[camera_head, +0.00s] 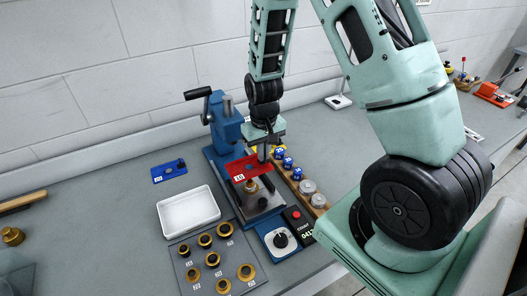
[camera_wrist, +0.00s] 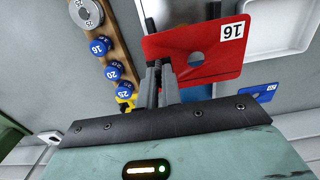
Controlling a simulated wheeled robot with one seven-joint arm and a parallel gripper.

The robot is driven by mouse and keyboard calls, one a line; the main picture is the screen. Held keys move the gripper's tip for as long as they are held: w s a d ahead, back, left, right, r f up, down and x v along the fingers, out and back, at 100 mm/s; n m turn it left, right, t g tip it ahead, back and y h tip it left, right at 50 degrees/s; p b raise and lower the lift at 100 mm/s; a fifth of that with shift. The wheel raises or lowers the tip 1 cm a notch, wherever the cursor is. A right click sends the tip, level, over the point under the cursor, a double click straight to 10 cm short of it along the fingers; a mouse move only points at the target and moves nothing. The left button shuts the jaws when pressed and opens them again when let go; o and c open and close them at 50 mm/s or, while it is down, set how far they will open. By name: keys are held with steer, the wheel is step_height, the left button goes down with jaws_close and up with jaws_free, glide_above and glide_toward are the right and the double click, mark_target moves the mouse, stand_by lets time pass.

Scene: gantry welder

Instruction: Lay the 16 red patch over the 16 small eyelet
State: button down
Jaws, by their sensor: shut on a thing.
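The red patch (camera_head: 238,163) is a thin flat plate with a white label and a round hole. In the wrist view the red patch (camera_wrist: 215,42) shows its label reading 16. My gripper (camera_head: 263,153) is shut on one edge of it; the closed fingers (camera_wrist: 158,75) also show in the wrist view. The patch hangs over the bed of the blue press. A brass eyelet (camera_head: 251,186) stands on the press's grey plate, just below the patch in the head view. The patch seems apart from it. The eyelet's size is not readable, and it is not visible in the wrist view.
The blue press (camera_head: 222,128) has a black-handled lever. A white tray (camera_head: 163,220) and a grey board of brass rings (camera_head: 205,287) are in front. A blue patch (camera_head: 161,175) lies left. A wooden rack (camera_head: 319,212) with blue-topped dies and a dial box (camera_head: 269,233) stand right.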

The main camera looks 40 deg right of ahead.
steer(key=shift+f+b, duration=2.1)
steer(key=shift+f, duration=0.55)
steer(key=shift+f+b, duration=0.7)
steer(key=shift+f, duration=0.25)
steer(key=c, duration=1.5)
jaws_free()
steer(key=shift+r, duration=0.15)
step_height(320, 180, up, 17)
steer(key=b, duration=0.1)
steer(key=shift+b, duration=0.4)
steer(key=shift+s, duration=0.1)
